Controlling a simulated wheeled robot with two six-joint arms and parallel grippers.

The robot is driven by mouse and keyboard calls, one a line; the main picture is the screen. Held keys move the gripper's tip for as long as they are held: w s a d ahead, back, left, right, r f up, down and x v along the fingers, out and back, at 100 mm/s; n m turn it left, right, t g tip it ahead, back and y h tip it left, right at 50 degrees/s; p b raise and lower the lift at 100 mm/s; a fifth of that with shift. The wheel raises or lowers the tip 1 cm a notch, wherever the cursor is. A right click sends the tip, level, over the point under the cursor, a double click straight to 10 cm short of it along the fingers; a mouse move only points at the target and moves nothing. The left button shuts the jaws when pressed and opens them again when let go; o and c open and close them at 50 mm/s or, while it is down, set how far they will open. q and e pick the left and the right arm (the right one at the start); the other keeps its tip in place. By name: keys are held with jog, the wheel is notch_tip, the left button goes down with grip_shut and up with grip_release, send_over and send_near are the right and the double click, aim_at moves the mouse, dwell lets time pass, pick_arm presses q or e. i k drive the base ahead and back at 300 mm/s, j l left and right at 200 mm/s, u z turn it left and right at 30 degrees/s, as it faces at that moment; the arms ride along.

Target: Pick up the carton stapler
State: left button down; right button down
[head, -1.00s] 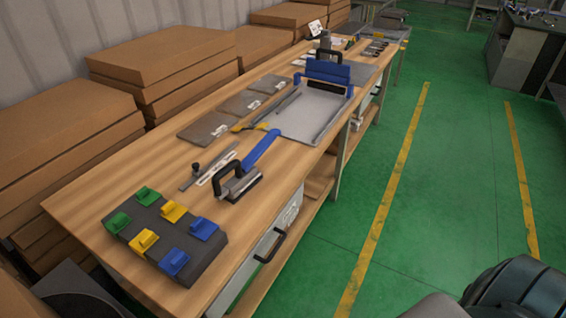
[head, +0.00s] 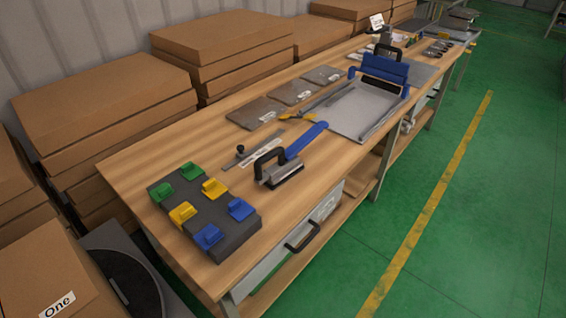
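The carton stapler appears to be the tool with a black loop handle, a metal base and a long blue lever (head: 304,141). It lies on the wooden workbench (head: 335,148), near the front edge and right of the grey block. Its blue lever points away toward the back right. Nothing is touching its handle. Neither of my grippers shows in the head view.
A dark grey block (head: 215,218) with green, yellow and blue clips sits at the bench's near end. A metal tray (head: 362,112) with a blue part lies beyond the stapler. Stacked cartons (head: 95,100) line the wall. The green floor (head: 470,220) at right is clear.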

aim_at(274, 176)
jog(key=u, duration=0.8)
jog(key=i+l+u, duration=0.15)
jog(key=l+u, duration=0.3)
jog(key=l, duration=0.2)
jog(key=l+u, duration=0.4)
jog(key=l, duration=0.25)
jog(key=l+u, duration=0.45)
jog(key=l, duration=0.25)
